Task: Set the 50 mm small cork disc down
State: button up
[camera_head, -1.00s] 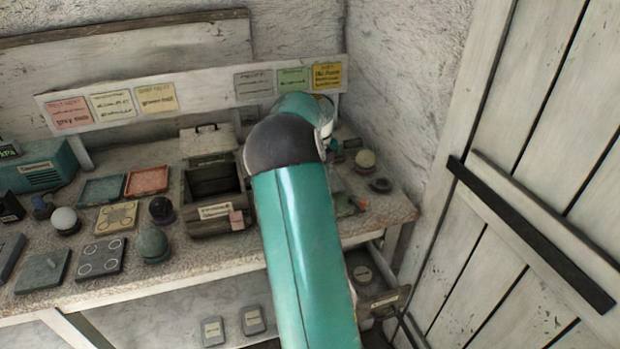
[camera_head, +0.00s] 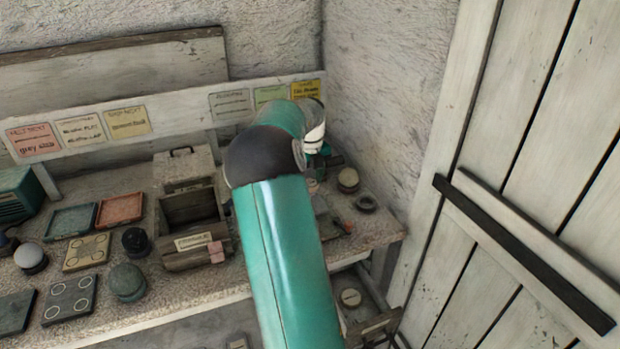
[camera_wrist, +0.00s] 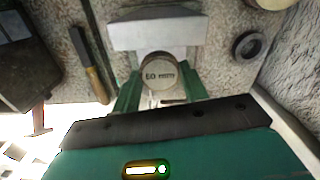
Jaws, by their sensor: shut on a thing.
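The small cork disc (camera_wrist: 159,69) shows its round pale top, lettered "50 mm", in the wrist view. My gripper (camera_wrist: 160,88) is shut on it, with a green finger on each side. A pale block (camera_wrist: 158,30) shows just beyond the disc; I cannot tell whether the disc touches it. In the head view my arm hides the disc and most of the gripper, over the right end of the bench.
A dark ring (camera_head: 366,203) and a pale sphere on a dark base (camera_head: 348,179) stand at the bench's right end. A wooden-handled tool (camera_wrist: 90,65) lies left of the disc. An open box (camera_head: 190,208) stands left of my arm. An open drawer (camera_head: 375,327) juts out below.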

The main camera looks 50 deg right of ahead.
jog(key=shift+s+d+f, duration=0.1)
jog(key=shift+d+f, duration=0.05)
jog(key=shift+f, duration=2.7)
jog(key=shift+f, duration=0.65)
jog(key=o, duration=1)
jog(key=shift+r, duration=0.1)
jog(key=shift+r, duration=1.9)
